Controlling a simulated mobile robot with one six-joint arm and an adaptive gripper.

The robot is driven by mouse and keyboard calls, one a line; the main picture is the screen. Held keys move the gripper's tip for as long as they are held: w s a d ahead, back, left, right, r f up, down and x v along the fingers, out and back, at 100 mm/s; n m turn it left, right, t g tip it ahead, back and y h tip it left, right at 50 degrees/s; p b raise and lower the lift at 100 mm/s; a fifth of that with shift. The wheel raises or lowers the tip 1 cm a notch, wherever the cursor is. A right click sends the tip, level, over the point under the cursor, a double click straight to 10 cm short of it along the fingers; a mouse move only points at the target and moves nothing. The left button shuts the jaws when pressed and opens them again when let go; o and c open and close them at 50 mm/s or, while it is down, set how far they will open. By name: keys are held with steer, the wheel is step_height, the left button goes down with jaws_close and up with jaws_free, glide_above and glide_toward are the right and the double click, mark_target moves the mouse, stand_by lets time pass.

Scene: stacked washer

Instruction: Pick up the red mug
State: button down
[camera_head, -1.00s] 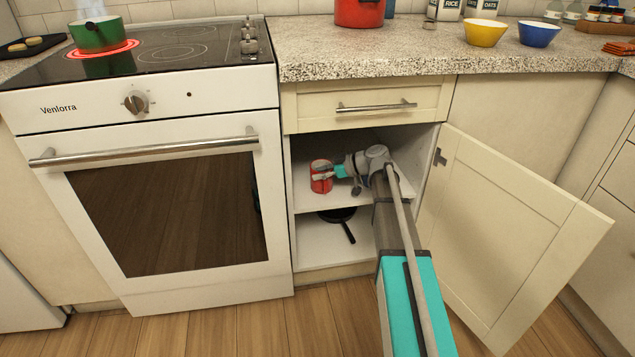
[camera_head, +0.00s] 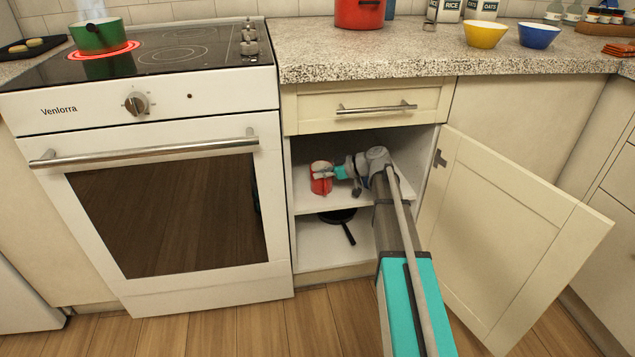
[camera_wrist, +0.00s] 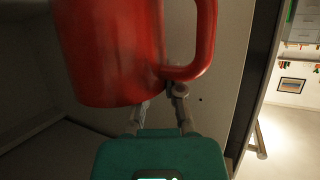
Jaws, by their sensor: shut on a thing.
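The red mug (camera_head: 319,186) is inside the open lower cabinet, at or just above the upper shelf (camera_head: 345,203) near its left wall. I cannot tell whether it touches the shelf. My gripper (camera_head: 325,173) reaches in from the right and is shut on the mug. In the wrist view the mug (camera_wrist: 115,50) fills the top, upright, with its handle on the right. The gripper fingers (camera_wrist: 158,112) meet the mug near its lower edge and handle. The far side of the mug is hidden.
The cabinet door (camera_head: 515,235) stands open to the right. A dark pan (camera_head: 340,220) lies on the cabinet floor below the shelf. The oven (camera_head: 160,190) is to the left. On the stove a green pot (camera_head: 98,37) steams on a glowing red burner.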

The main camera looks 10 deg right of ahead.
steer(key=shift+r, duration=0.15)
steer(key=shift+r+p, duration=1)
steer(key=shift+p, duration=0.1)
steer(key=s+d+r+p, duration=0.1)
steer(key=s+r+p, duration=0.9)
steer(key=s, duration=0.4)
steer(key=shift+r+p, duration=0.35)
steer(key=shift+p, duration=0.05)
steer(key=shift+d, duration=0.1)
steer(key=shift+s, duration=0.1)
